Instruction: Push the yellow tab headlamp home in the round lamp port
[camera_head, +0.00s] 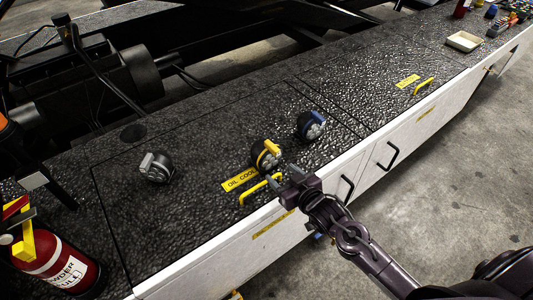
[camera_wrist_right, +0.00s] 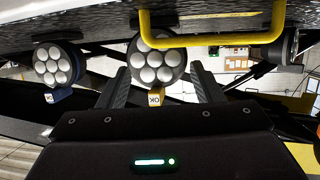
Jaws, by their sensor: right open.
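The yellow tab headlamp (camera_head: 266,154) rests on the black textured deck beside the yellow handle. It is round and dark, with a cluster of pale lenses and a yellow tab. In the right wrist view the headlamp (camera_wrist_right: 158,62) is just ahead of my right gripper, its yellow tab (camera_wrist_right: 157,92) between the two spread fingers. My right gripper (camera_head: 288,180) is open near it; contact cannot be told. A dark round patch (camera_head: 132,132) on the deck at the left may be the round lamp port. My left gripper is not in view.
A blue tab headlamp (camera_head: 311,126) sits right of the yellow one, a grey one (camera_head: 155,168) to the left. A yellow handle (camera_head: 260,188) rises close to my right gripper. A red extinguisher (camera_head: 58,265) stands at lower left, a pale tray (camera_head: 464,41) at far right.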

